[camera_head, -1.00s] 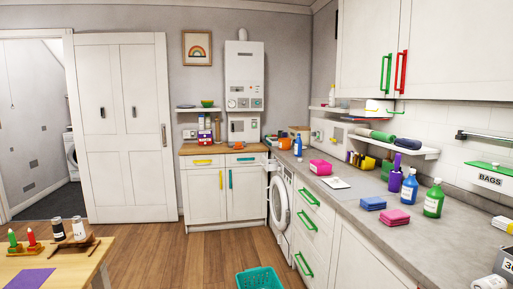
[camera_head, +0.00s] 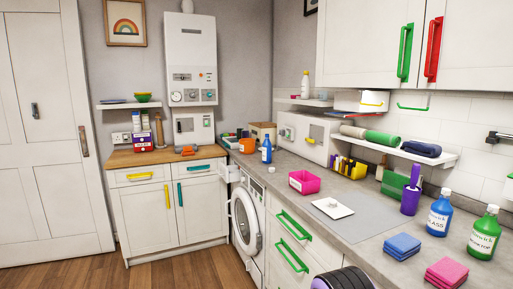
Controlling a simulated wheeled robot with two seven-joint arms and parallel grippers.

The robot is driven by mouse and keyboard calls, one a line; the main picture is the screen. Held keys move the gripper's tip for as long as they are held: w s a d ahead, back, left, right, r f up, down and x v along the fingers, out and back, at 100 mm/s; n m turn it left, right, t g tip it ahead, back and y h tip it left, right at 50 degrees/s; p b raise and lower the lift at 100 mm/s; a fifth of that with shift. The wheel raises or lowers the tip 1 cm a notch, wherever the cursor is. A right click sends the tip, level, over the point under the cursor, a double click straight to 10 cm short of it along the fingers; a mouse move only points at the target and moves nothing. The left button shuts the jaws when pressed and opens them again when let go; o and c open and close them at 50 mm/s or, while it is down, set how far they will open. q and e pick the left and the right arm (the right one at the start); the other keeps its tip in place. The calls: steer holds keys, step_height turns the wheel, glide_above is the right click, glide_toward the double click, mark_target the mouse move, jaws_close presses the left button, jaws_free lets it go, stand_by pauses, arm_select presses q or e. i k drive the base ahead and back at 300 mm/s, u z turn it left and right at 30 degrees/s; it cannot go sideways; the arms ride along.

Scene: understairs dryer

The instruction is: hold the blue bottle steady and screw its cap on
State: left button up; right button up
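Two blue bottles stand upright on the grey worktop (camera_head: 380,232). One blue bottle (camera_head: 266,153) is at the far end, near the corner, with no white cap visible on its narrow neck. The other blue bottle (camera_head: 437,219) is at the right, with a white label reading GLASS and a white cap on top. A small white piece, perhaps a cap (camera_head: 332,203), lies on a white square mat (camera_head: 343,212) in the middle of the worktop. Neither gripper can be made out in view.
A pink tub (camera_head: 304,183) stands between the far blue bottle and the mat. A green bottle (camera_head: 484,236), a purple holder (camera_head: 410,200) and blue and pink cloths (camera_head: 402,246) crowd the right. A shelf (camera_head: 390,148) overhangs the back. The washing machine door (camera_head: 246,221) juts out.

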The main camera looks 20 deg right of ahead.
mark_target(267, 145)
steer(key=i, duration=0.95)
steer(key=z, duration=0.85)
